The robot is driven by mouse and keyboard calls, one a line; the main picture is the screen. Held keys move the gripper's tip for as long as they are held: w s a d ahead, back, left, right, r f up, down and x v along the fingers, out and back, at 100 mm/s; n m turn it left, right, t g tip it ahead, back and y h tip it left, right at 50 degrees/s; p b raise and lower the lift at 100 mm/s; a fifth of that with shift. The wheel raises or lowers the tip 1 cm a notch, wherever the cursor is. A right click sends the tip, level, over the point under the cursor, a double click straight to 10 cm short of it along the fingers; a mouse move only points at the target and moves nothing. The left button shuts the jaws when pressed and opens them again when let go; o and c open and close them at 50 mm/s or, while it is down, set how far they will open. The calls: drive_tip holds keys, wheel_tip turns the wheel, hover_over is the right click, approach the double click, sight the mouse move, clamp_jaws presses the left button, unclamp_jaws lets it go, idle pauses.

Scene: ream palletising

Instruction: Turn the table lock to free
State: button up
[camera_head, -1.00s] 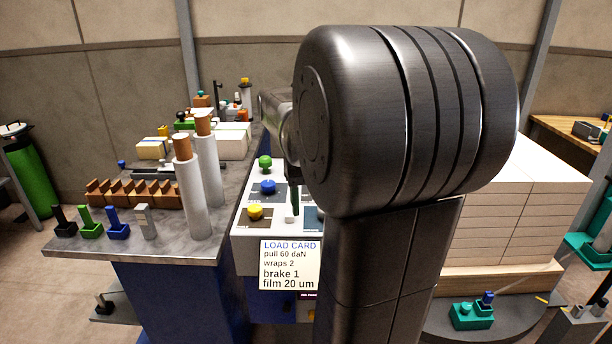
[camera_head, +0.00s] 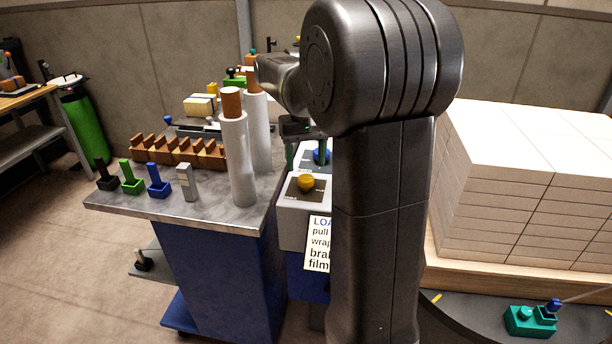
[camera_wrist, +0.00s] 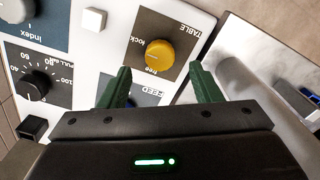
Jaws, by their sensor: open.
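The table lock is a round yellow knob (camera_wrist: 160,54) on a dark plate marked TABLE, with "lock" and "free" beside it in the wrist view. I cannot tell which word it points to. It also shows on the light grey panel in the head view (camera_head: 306,182). My gripper (camera_wrist: 162,78) is open, its two green fingers reaching toward the panel on either side of the knob's near side, with nothing between them. Whether they touch anything is unclear. In the head view my arm hides much of the panel.
A blue knob (camera_head: 321,155) sits behind the yellow one. A black dial (camera_wrist: 38,84) and a white square button (camera_wrist: 93,19) are left in the wrist view. White rolls (camera_head: 237,160) stand on the bench left of the panel. A load card (camera_head: 318,245) hangs in front.

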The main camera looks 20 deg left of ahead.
sight(306, 177)
drive_tip(key=shift+f, duration=2.25)
drive_tip(key=shift+c, duration=0.2)
drive_tip(key=c, duration=1)
